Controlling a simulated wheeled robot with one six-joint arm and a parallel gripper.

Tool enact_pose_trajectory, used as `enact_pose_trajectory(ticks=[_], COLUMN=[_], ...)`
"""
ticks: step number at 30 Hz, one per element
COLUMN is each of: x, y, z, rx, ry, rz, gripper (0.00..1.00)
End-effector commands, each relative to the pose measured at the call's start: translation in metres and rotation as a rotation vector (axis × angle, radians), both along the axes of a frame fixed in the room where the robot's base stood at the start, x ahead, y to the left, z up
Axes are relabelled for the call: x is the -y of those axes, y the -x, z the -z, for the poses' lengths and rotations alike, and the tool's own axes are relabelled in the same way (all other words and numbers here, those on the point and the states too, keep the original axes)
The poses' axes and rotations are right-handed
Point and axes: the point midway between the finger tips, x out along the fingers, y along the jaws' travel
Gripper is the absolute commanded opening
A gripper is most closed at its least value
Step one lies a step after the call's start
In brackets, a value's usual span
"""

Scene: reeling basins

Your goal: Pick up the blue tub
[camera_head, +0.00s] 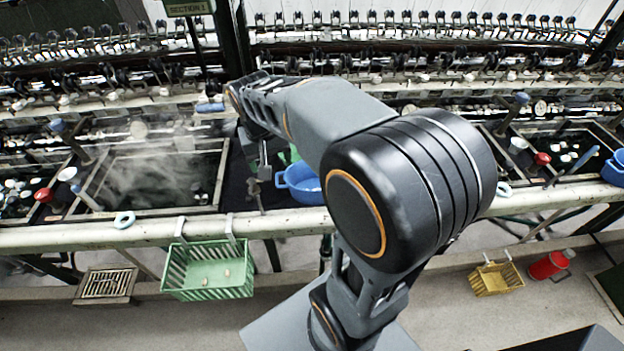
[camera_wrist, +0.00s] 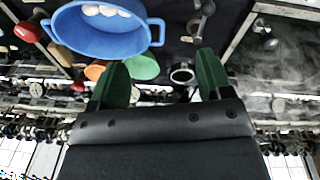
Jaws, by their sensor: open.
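The blue tub (camera_head: 298,184) stands behind the pale front rail, beside the steaming basin, with its right part hidden by my arm. In the wrist view the blue tub (camera_wrist: 100,38) is at the upper left, with several white cocoons in it and a loop handle on its right side. My gripper (camera_wrist: 162,72) is open, its two green fingers apart with nothing held between them. The tub lies beyond and to the left of the fingers, not between them.
A steaming basin (camera_head: 150,182) lies left of the tub. Another blue tub (camera_head: 614,168) is at the right edge. A green basket (camera_head: 207,284) hangs from the rail. A yellow basket (camera_head: 497,279) and a red can (camera_head: 548,265) are lower right.

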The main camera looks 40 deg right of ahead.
Motion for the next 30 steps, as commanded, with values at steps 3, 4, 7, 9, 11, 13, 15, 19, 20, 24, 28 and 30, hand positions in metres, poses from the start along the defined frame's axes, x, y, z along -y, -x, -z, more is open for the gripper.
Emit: enact_pose_trajectory(ticks=[3,4,7,9,11,13,15,19,20,24,28,30], x=[0.008,0.01,0.016,0.02,0.023,0.026,0.029,0.033,0.034,0.037,0.038,0.039], y=[-0.03,-0.036,-0.051,-0.057,-0.06,-0.061,-0.06,-0.058,-0.058,-0.057,-0.056,-0.056], z=[0.006,0.008,0.014,0.019,0.026,0.036,0.049,0.072,0.077,0.094,0.102,0.105], rx=[-0.066,-0.078,-0.11,-0.127,-0.136,-0.141,-0.144,-0.144,-0.142,-0.141,-0.139,-0.138], ry=[0.02,0.026,0.04,0.048,0.051,0.054,0.054,0.056,0.055,0.055,0.054,0.054], rz=[0.07,0.084,0.128,0.151,0.164,0.173,0.177,0.177,0.177,0.178,0.178,0.178], gripper=[0.72,0.72,0.72,0.72,0.72,0.72,0.72,0.72,0.72,0.72,0.72,0.72])
